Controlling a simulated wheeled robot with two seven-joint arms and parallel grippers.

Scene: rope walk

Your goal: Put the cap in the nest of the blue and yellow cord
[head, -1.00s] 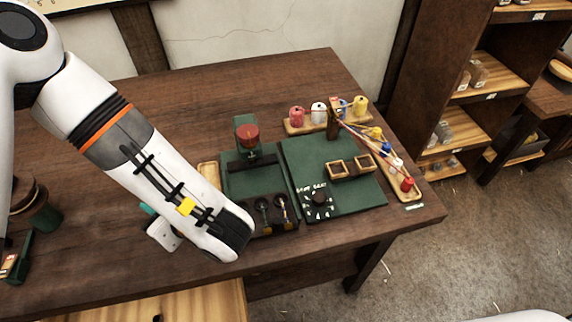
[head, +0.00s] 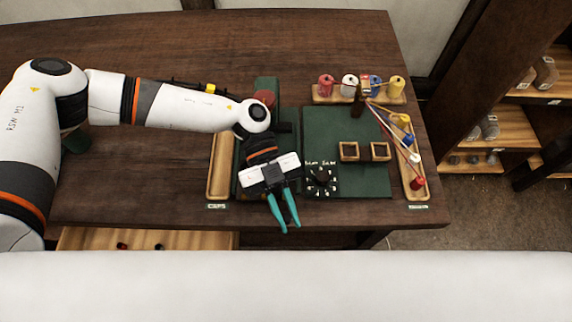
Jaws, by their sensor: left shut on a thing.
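My left gripper (head: 284,217), with teal fingers, hangs over the front of the dark block on the left green board (head: 240,158). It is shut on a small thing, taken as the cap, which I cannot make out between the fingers. The gripper and its wrist cover the block where two nests with cord in them showed earlier, so the blue and yellow cord's nest is hidden now. The wooden tray labelled for caps (head: 220,190) stands left of the board and looks empty. My right gripper is not in view.
A right green board (head: 350,120) carries a dark dial (head: 321,183) and two square wooden boxes (head: 349,151). Cords run from a post to bobbins on the right tray (head: 414,188). Spools stand behind. An open drawer (head: 145,238) holds small things at the front left.

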